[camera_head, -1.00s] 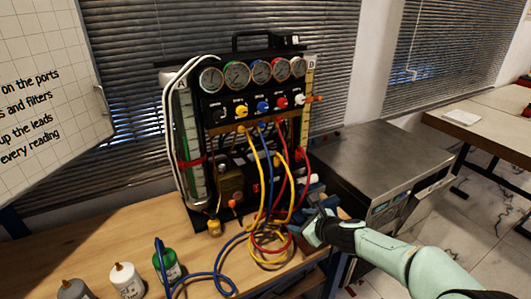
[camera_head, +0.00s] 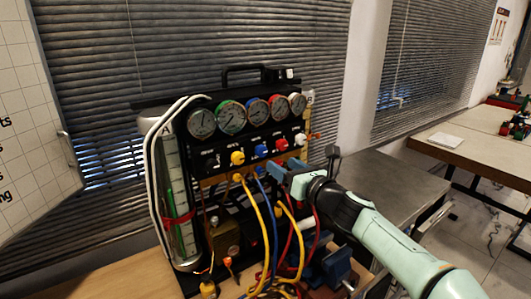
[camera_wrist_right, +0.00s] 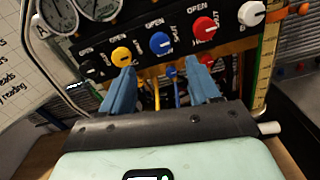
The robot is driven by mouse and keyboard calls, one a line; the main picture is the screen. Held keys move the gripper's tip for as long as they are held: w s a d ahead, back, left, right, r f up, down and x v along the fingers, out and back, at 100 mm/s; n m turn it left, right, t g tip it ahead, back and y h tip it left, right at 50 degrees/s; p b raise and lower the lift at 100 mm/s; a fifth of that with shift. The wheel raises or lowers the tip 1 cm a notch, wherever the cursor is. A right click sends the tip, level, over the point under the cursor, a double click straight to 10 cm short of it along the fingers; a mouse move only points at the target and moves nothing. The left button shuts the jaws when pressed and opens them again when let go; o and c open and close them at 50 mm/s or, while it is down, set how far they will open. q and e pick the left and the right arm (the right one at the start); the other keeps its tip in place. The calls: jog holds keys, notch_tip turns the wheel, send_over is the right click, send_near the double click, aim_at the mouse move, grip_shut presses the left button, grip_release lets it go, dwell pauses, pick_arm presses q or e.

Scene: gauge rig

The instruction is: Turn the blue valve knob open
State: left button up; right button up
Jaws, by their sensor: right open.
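The blue valve knob (camera_head: 262,150) sits in the middle of a row of knobs on the black panel, below the gauges. It also shows in the right wrist view (camera_wrist_right: 160,43), with a white mark on its face and the word OPEN above it. My right gripper (camera_head: 279,169) is open, with blue fingers, in front of the panel and slightly below the blue knob. In the right wrist view the knob lies above and between the two fingertips (camera_wrist_right: 163,78), and no contact shows. My left gripper is not in view.
The yellow knob (camera_wrist_right: 121,57) and red knob (camera_wrist_right: 204,28) flank the blue one closely, with a white knob (camera_wrist_right: 251,13) farther right. Yellow, blue and red hoses (camera_head: 262,215) hang below the panel. A metal cabinet (camera_head: 385,185) stands to the right.

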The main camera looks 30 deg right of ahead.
aim_at(263, 153)
jog(key=w, duration=0.3)
jog(key=w+p, duration=0.1)
jog(key=w, duration=0.1)
jog(key=w+p, duration=0.1)
jog(key=w, duration=0.2)
jog(key=shift+w+a, duration=0.35)
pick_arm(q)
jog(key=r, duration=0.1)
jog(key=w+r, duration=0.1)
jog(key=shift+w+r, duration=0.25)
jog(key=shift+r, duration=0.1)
pick_arm(e)
jog(key=shift+s, duration=0.1)
jog(key=c, duration=1)
